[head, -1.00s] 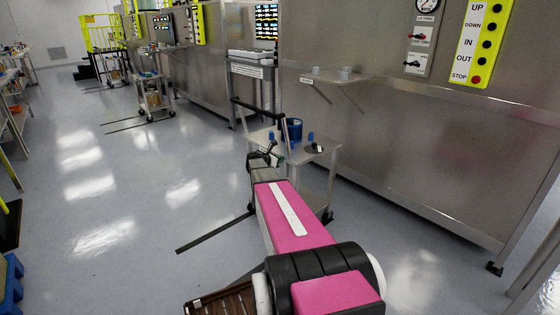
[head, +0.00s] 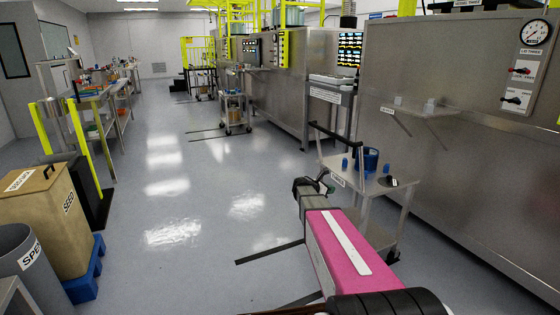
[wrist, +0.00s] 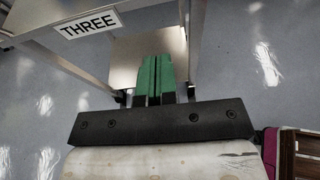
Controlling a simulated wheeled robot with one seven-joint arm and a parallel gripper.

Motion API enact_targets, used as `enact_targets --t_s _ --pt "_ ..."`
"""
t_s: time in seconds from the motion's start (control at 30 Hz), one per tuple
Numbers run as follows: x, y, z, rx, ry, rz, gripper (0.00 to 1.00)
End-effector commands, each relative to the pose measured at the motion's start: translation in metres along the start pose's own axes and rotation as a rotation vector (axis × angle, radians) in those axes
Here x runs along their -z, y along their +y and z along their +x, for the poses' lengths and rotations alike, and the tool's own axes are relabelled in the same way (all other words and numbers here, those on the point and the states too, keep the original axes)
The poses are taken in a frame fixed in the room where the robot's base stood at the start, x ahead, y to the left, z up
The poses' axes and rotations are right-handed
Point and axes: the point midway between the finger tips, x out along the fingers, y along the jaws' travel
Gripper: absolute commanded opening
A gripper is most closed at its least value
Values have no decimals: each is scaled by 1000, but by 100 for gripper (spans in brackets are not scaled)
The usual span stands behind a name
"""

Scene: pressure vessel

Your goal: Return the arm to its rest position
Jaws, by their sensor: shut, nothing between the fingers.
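My arm, pink with a white stripe, reaches forward from the bottom right of the head view. My gripper (head: 325,184) is at its far end, just left of the small metal cart (head: 384,185). In the wrist view its green fingers (wrist: 155,75) are together with nothing between them. The cart's top edge with a THREE label (wrist: 90,24) lies at the upper left there, with a lower metal shelf (wrist: 125,62) beyond the fingers. I see no contact between gripper and cart, though the exact gap is hard to tell.
The cart carries a blue container (head: 368,159) and small blue items. A large steel vessel wall (head: 440,130) runs along the right. A tan SEED box (head: 42,225) on a blue pallet and a grey bin (head: 25,270) stand at the left. The middle floor (head: 190,205) is clear.

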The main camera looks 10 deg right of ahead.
Motion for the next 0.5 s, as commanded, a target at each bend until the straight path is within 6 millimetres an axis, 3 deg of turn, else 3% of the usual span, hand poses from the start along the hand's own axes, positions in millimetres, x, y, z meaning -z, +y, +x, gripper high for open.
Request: enact_targets --t_s 0.27,0.5 --pt "46 -63 -43 92 248 389 0" --pt "106 -137 -119 369 563 917 0"
